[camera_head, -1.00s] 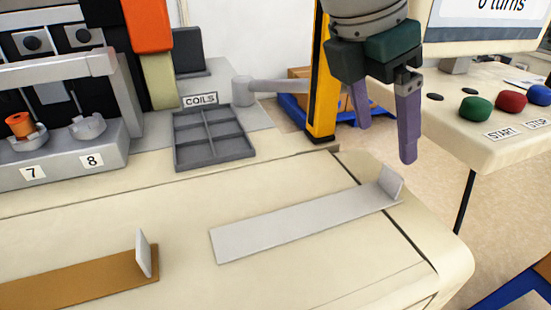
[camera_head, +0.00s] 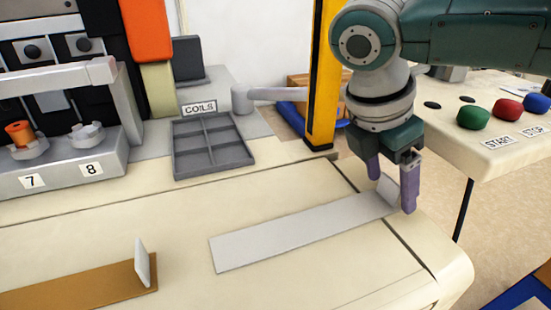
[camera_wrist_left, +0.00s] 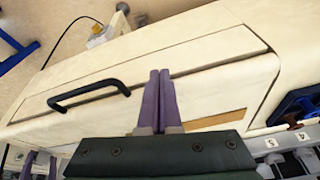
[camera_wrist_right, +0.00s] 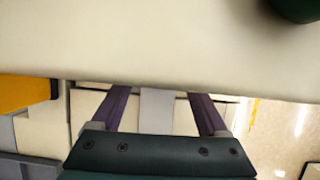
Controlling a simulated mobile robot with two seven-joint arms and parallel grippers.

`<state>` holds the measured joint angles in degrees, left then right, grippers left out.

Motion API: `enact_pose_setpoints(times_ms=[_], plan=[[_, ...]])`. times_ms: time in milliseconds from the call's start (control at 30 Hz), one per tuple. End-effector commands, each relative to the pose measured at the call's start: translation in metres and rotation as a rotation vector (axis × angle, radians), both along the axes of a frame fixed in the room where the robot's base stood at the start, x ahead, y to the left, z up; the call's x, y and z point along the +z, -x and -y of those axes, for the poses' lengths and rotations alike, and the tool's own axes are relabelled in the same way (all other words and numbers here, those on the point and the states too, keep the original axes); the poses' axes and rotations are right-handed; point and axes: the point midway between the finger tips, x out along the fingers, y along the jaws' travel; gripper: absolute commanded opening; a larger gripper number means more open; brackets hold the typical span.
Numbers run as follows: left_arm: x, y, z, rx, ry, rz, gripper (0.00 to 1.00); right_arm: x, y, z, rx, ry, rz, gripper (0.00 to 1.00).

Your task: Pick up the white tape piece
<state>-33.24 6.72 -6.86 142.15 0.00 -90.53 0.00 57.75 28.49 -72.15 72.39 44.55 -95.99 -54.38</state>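The white tape piece (camera_head: 300,231) is a long flat strip on the cream table, with a small upright tab at its right end. My right gripper (camera_head: 391,194) is open and points down at that end. One finger is on each side of the tab in the head view; the fingers hide part of it. In the right wrist view, the pale strip (camera_wrist_right: 157,110) shows between the spread fingers (camera_wrist_right: 161,94). Whether either finger touches the tab cannot be told. My left gripper (camera_wrist_left: 159,74) is shut and empty in the left wrist view, and is outside the head view.
A brown tape strip (camera_head: 80,287) with a white tab lies at the lower left. A grey compartment tray (camera_head: 212,146) marked COILS and a yellow post (camera_head: 324,75) stand behind. Green, red and blue buttons (camera_head: 508,109) are at the right.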

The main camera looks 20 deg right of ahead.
Motion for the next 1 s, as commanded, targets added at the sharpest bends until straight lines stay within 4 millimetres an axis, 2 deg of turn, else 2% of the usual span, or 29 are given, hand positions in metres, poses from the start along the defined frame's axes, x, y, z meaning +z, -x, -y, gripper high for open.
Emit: enact_pose_setpoints(times_ms=[67, 667, 1000], plan=[[0.0000, 0.0001, 0.0007, 0.001, 0.002, 0.000, 0.00, 0.0001, 0.0000, -0.0002, 0.000, 0.000, 0.000, 0.67], [-0.0003, 0.0004, 0.0000, 0.000, 0.000, -0.001, 0.00, 0.0003, -0.0001, -0.0005, 0.000, -0.001, 0.000, 0.00], [-0.0002, 0.0005, -0.0019, -0.005, -0.007, -0.002, 0.00, 0.0032, -0.0003, -0.0006, 0.001, -0.001, 0.002, 0.00]])
